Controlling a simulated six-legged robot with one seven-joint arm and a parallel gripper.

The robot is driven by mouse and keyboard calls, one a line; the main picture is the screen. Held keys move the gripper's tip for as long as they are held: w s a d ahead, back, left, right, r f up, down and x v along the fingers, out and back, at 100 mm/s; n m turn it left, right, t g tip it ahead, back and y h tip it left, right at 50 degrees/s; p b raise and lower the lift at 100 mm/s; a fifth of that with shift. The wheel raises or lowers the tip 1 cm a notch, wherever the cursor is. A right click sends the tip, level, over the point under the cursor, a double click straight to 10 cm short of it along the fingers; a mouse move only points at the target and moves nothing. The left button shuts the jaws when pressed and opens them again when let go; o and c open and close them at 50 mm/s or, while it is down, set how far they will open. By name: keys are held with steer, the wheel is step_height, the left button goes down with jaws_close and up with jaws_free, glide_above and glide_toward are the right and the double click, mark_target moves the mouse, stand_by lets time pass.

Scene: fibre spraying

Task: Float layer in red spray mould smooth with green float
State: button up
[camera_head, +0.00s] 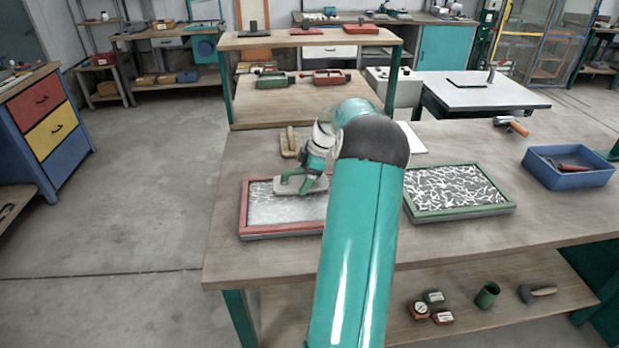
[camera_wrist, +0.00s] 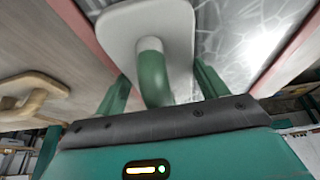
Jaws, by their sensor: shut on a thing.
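The red spray mould (camera_head: 242,215) lies on the workbench at the left. A grey layer with faint white fibre strands fills it; its left part looks fairly even. My gripper (camera_head: 308,172) is over the mould's far side, shut on the handle of the green float (camera_head: 288,187). In the wrist view the float's green handle (camera_wrist: 152,78) stands between my fingers, and its pale plate lies flat over the layer beside the red rim (camera_wrist: 88,32). I cannot tell whether the plate touches the layer. My arm hides the mould's right part.
A green-framed mould (camera_head: 460,210) with loose white fibres lies to the right. A wooden float (camera_head: 290,142) lies behind the red mould, and also shows in the wrist view (camera_wrist: 30,92). A blue tray (camera_head: 570,178) stands at the far right. A raised shelf (camera_head: 310,40) stands behind.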

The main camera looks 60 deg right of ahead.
mark_target(278, 185)
steer(key=shift+y, duration=0.3)
steer(key=shift+w+a+f, duration=0.2)
steer(key=shift+w+a, duration=0.7)
steer(key=shift+a, duration=0.05)
steer(key=shift+w+a+f, duration=0.15)
steer(key=shift+w+a, duration=0.75)
steer(key=shift+a, duration=0.05)
steer(key=shift+w+a+f, duration=0.2)
steer(key=shift+w+a, duration=0.7)
steer(key=shift+a, duration=0.05)
steer(key=shift+d, duration=0.1)
step_height(278, 185, up, 2)
steer(key=shift+w, duration=0.15)
steer(key=shift+v, duration=1.1)
steer(key=shift+w+r, duration=0.15)
steer(key=shift+r, duration=0.1)
steer(key=shift+s+r, duration=0.2)
steer(key=shift+r, duration=0.7)
steer(key=shift+w+r, duration=0.1)
steer(key=shift+r, duration=0.5)
